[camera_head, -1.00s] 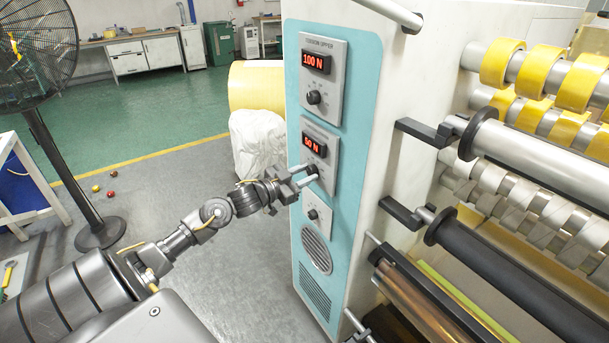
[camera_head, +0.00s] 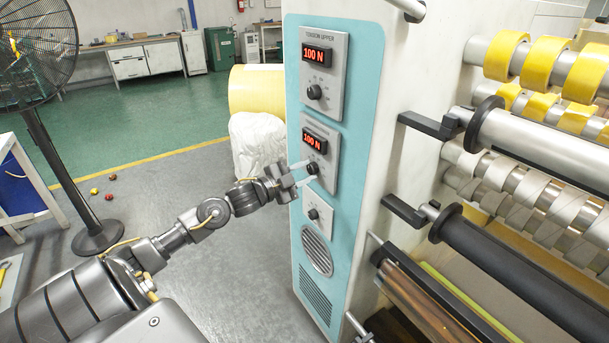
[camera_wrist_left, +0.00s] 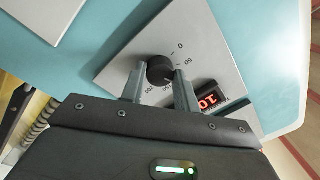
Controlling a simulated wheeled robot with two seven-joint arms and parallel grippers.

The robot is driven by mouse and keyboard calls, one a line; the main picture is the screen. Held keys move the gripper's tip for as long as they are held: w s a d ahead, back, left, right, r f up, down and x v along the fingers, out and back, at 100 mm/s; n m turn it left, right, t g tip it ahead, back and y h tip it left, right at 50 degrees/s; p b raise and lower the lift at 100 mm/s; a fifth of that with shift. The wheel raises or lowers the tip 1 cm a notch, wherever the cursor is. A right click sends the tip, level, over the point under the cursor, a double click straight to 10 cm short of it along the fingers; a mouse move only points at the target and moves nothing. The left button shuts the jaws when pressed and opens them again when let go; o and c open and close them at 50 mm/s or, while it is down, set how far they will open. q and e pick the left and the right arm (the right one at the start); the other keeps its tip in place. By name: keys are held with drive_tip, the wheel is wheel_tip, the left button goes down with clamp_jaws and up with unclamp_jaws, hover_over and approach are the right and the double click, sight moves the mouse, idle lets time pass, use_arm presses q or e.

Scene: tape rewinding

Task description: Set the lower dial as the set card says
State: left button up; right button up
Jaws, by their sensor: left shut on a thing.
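The lower dial (camera_head: 313,168) is a small black knob on the grey lower tension panel (camera_head: 328,150), on the machine's blue face. Its red display (camera_head: 314,141) reads 100 N. In the left wrist view the dial (camera_wrist_left: 160,70) sits between the two fingers, with a printed scale around it; the display (camera_wrist_left: 208,100) is partly covered by a finger. My left gripper (camera_head: 304,173) is shut on the dial. I cannot make out the set card in these views. My right gripper is not in view.
Above is the upper tension panel (camera_head: 336,80), whose display reads 100 N, with its own dial (camera_head: 314,92). A smaller knob (camera_head: 313,214) and a round grille (camera_head: 317,252) lie below. Rollers with yellow tape (camera_head: 545,62) fill the right. A fan (camera_head: 40,50) stands at left.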

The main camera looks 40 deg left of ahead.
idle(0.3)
use_arm(q)
drive_tip(key=o, duration=1)
drive_tip(key=shift+s, duration=0.1)
drive_tip(key=shift+s+a+f, duration=0.1)
drive_tip(key=shift+s, duration=0.2)
drive_tip(key=b+v, duration=0.1)
drive_tip(key=v, duration=0.9)
